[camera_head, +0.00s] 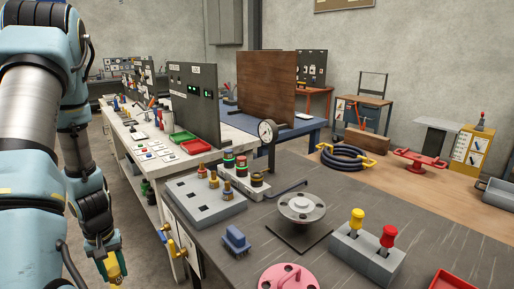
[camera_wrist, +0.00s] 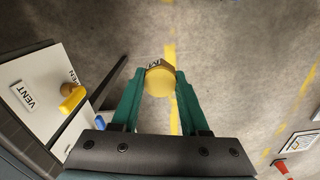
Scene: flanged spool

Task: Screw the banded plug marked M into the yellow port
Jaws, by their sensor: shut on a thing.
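My gripper (camera_wrist: 158,88) is shut on a round plug (camera_wrist: 160,82) with a yellow end face and a dark letter, apparently M, on its upper side. The plug sits between the teal fingertips, above the floor. In the head view my gripper (camera_head: 116,266) hangs low at the left, beside the bench. A white side panel (camera_wrist: 40,75) at the left of the wrist view carries VENT labels and a yellow fitting (camera_wrist: 72,98), apart from the plug. Yellow pipework (camera_head: 173,247) shows on the bench's side in the head view. I cannot tell which part is the yellow port.
The grey bench (camera_head: 345,205) holds a block with banded plugs (camera_head: 208,200), a flanged spool (camera_head: 301,208), a blue connector (camera_head: 235,240), a pink flange (camera_head: 288,278) and a block with yellow and red handles (camera_head: 366,255). Floor lies open below my gripper.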

